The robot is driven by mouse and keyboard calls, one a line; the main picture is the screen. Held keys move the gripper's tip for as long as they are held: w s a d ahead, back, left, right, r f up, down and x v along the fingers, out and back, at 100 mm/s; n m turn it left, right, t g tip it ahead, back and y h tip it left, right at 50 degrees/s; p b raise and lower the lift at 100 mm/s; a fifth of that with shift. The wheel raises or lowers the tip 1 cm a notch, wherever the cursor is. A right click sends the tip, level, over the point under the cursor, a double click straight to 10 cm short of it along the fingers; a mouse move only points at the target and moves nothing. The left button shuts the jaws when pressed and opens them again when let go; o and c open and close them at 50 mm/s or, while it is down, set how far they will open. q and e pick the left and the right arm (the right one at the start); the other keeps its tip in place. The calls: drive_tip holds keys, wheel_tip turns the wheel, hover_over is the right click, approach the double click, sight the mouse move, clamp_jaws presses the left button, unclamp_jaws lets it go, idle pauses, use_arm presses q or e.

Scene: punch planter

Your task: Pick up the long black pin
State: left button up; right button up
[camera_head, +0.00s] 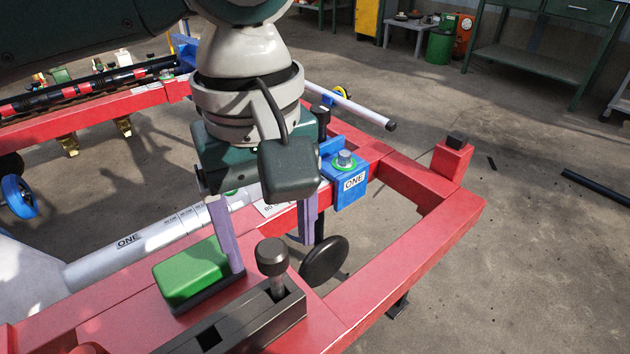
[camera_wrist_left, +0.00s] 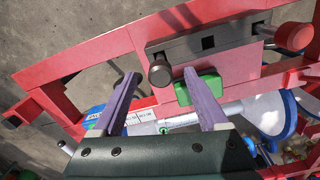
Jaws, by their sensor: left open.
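The long black pin (camera_head: 272,258) stands upright in a slot of a dark metal block (camera_head: 210,335) on the red frame. Its round dark head is on top and its thinner shaft shows below. My left gripper (camera_head: 272,250) points down with its two purple fingers spread, empty, close to the pin head. In the left wrist view, the pin head (camera_wrist_left: 160,73) shows between the open fingertips (camera_wrist_left: 161,76), with gaps on both sides. I cannot tell the exact height of the fingertips against the head. My right gripper is not in view.
A green block (camera_head: 190,270) sits beside the left finger. A white tube marked ONE (camera_head: 130,240) lies behind. A blue bracket marked ONE (camera_head: 347,180) and a black disc (camera_head: 324,262) are to the right. Red frame rails (camera_head: 420,250) surround an open gap.

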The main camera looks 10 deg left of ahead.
sight(270, 248)
use_arm(q)
drive_tip(key=f, duration=0.1)
drive_tip(key=f+b, duration=0.1)
drive_tip(key=f, duration=0.1)
drive_tip(key=shift+w+a+f, duration=0.15)
drive_tip(key=shift+a+f, duration=0.05)
drive_tip(key=shift+f+b, duration=0.4)
drive_tip(key=shift+f, duration=0.1)
clamp_jaws()
drive_tip(key=shift+r, duration=0.1)
